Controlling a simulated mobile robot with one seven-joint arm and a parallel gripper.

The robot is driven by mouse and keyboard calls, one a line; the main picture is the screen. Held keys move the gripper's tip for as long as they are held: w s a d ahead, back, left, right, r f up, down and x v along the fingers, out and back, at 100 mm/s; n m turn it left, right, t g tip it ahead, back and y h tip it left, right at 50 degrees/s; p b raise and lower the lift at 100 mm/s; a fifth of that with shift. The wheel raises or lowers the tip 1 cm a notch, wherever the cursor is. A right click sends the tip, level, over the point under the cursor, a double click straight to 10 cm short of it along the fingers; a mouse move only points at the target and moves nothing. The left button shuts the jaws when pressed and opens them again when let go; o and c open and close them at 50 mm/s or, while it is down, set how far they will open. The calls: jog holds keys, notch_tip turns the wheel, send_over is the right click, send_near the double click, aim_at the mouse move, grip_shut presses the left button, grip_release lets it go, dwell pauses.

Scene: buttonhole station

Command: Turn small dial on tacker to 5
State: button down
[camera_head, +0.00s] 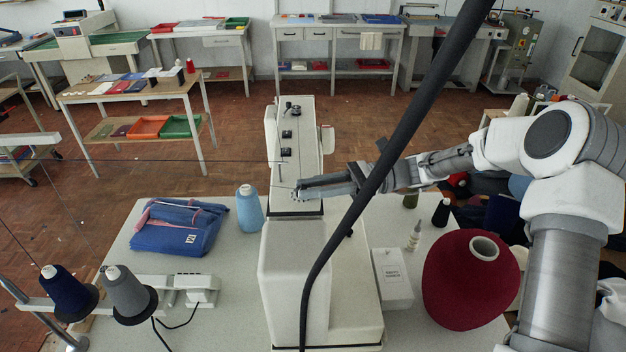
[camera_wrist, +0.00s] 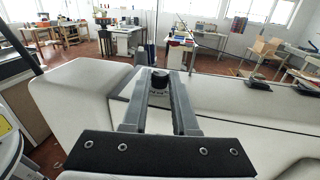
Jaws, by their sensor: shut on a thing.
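The tacker (camera_head: 297,255) is a pale sewing-type machine on the table, with its long arm reaching away from me. My gripper (camera_head: 298,190) reaches in from the right, over the top of the tacker's arm. In the wrist view my gripper (camera_wrist: 160,82) has its two grey fingers shut on a small black dial (camera_wrist: 160,75), which sits between the fingertips. The dial's marks and number cannot be read. In the head view the dial is hidden at the fingertips. Other black knobs (camera_head: 287,134) stand farther along the tacker's top.
A white box (camera_head: 392,278), small bottle (camera_head: 415,236) and large red cone (camera_head: 462,285) stand right. A dark pole crosses the head view.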

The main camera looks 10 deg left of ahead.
jog(key=shift+w+a+n+g+h+p, duration=0.15)
jog(key=shift+n+g+h+p, duration=0.15)
jog(key=shift+n+g+h, duration=0.65)
jog(key=shift+g, duration=0.45)
jog(key=c, duration=0.7)
grip_release()
jog(key=shift+y, duration=0.25)
jog(key=b+v, duration=0.1)
jog(key=v, duration=1.6)
jog(key=shift+w+d+r+b, duration=0.1)
jog(key=shift+d+r+b, duration=0.15)
jog(key=shift+b, duration=0.15)
